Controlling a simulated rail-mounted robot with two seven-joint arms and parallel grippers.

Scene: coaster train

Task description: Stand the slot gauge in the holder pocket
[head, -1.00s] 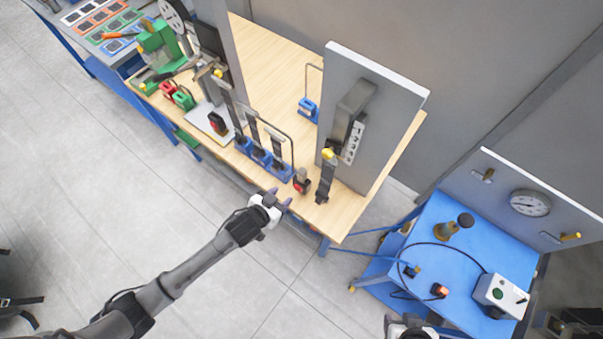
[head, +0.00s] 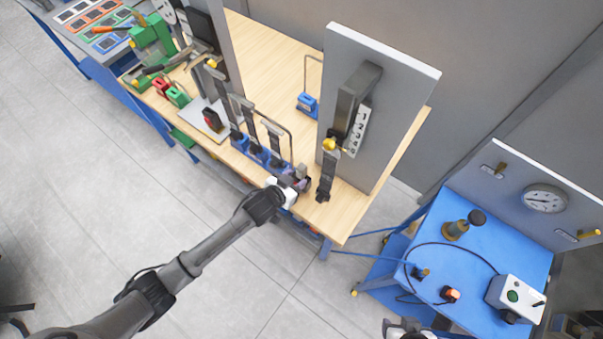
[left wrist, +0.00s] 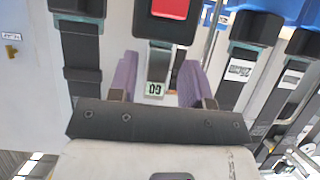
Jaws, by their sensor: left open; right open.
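My left gripper (head: 298,184) is open at the front edge of the wooden bench. In the left wrist view its two purple fingers (left wrist: 160,80) stand either side of a grey tongue with a small label (left wrist: 156,89), apparently the slot gauge. The tongue runs from a dark block with a red face (left wrist: 168,10). The fingers do not clearly touch it. In the head view the gripper mostly hides this piece. A blue holder (head: 275,162) with several dark upright pieces stands just left of it; which pocket is free cannot be told. My right gripper (head: 405,328) is open at the bottom edge, partly cut off.
A grey upright panel (head: 400,70) and a dark strap-like piece (head: 326,178) stand close right of my left gripper. A small blue block with a wire hoop (head: 307,104) stands farther back. A blue table (head: 480,265) with a cable is at right.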

